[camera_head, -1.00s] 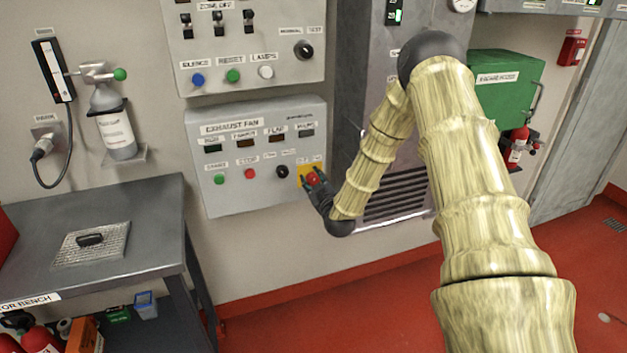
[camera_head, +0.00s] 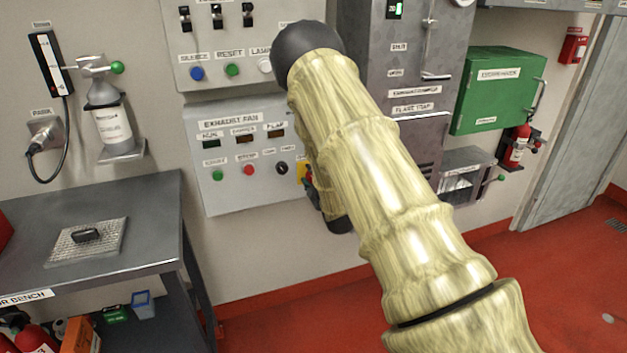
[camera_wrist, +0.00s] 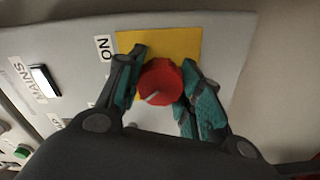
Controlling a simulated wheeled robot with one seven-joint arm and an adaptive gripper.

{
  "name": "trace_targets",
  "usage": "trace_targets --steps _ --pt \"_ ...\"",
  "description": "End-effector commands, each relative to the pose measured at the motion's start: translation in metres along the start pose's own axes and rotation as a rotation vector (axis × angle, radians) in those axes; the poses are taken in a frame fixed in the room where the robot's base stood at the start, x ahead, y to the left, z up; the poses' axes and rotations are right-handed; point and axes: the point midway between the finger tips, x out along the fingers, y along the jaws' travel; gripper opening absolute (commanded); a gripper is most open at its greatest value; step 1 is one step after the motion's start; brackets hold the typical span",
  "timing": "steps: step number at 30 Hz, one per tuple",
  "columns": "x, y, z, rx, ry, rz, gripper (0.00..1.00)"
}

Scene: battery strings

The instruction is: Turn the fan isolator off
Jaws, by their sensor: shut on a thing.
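The fan isolator is a red round knob (camera_wrist: 161,82) on a yellow plate (camera_wrist: 185,44), seen in the wrist view. A pale pointer line on the knob points toward its lower left. An "ON" label (camera_wrist: 104,47) sits beside the plate. My gripper (camera_wrist: 158,85) is shut on the knob, with one teal-padded finger on each side. In the head view the isolator is at the right end of the exhaust fan panel (camera_head: 240,188). There a little of the yellow plate (camera_head: 303,172) shows, and my arm hides most of the knob and gripper.
The panel also has a green button (camera_head: 217,175), a red button (camera_head: 249,170) and a black selector (camera_head: 281,167). A metal bench (camera_head: 150,215) stands at left. A grey cabinet (camera_head: 400,75) and a green box (camera_head: 495,90) are at right. Red floor is open below.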

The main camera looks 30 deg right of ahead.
Motion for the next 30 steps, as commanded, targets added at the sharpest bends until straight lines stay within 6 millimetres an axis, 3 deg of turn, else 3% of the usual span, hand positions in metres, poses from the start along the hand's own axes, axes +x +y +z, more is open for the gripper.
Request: trace_targets --steps 11,27,28,30 --pt "0.0003 -0.0007 -0.0011 -0.136 0.003 0.0 0.12" --pt "0.0001 -0.001 -0.0015 -0.153 0.003 -0.001 0.11" --pt "0.0 -0.0011 -0.0015 -0.153 0.003 -0.001 0.41" --pt "0.0 -0.0013 -0.0015 -0.152 0.003 -0.001 0.53"
